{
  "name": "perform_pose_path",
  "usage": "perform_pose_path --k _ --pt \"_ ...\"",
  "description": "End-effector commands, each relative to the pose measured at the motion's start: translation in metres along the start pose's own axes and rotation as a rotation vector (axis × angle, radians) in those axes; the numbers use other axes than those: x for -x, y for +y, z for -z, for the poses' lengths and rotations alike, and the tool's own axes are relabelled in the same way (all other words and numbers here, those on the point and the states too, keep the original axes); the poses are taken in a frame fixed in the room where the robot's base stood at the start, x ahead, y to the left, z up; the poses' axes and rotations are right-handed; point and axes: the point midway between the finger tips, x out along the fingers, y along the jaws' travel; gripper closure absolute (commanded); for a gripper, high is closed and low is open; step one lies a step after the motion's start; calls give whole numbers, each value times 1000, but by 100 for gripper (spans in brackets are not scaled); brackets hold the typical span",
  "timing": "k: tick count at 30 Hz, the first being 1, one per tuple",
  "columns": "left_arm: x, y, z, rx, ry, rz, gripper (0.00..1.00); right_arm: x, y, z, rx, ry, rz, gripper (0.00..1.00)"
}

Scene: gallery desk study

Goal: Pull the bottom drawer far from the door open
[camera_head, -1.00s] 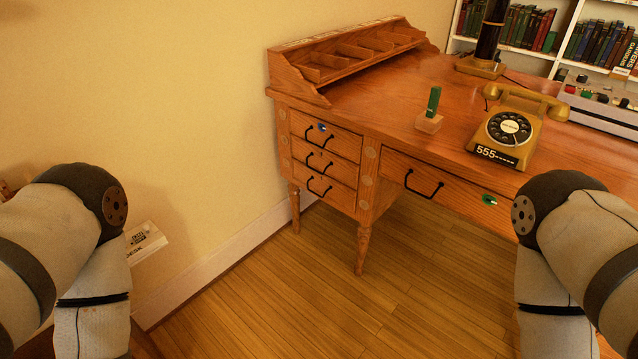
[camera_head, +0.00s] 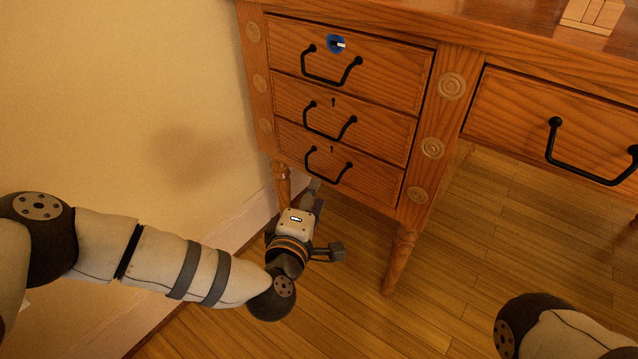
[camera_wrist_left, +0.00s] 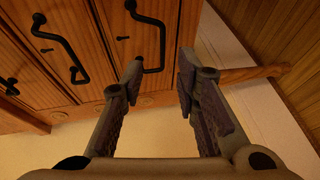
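The wooden desk's left pedestal has three stacked drawers, all shut. The bottom drawer (camera_head: 378,182) has a black bar handle (camera_head: 322,178) and a small keyhole above it. My left gripper (camera_head: 315,187) is just below this handle, beside the desk's front left leg, its fingers partly hidden in the head view. In the left wrist view the gripper (camera_wrist_left: 158,72) is open, its two fingers apart, with the bottom handle (camera_wrist_left: 162,45) ahead and partly between the fingertips. Nothing is gripped; contact with the handle cannot be told. My right gripper is out of view.
The middle drawer (camera_head: 385,135) and top drawer (camera_head: 395,75), with a blue lock plate, sit above. A wide drawer (camera_head: 510,110) is at right. Wall and baseboard (camera_head: 235,220) are close on the left. Wooden floor (camera_head: 430,300) is open in front.

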Motion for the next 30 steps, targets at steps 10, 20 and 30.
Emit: perform_pose_path --k 10,20,30 --pt "-64 -5 -1 -2 -1 5 72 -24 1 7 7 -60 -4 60" --pt "-68 -2 -1 -2 -2 4 78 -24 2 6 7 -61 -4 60" --pt "-67 -2 -1 -3 -2 4 100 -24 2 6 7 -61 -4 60"
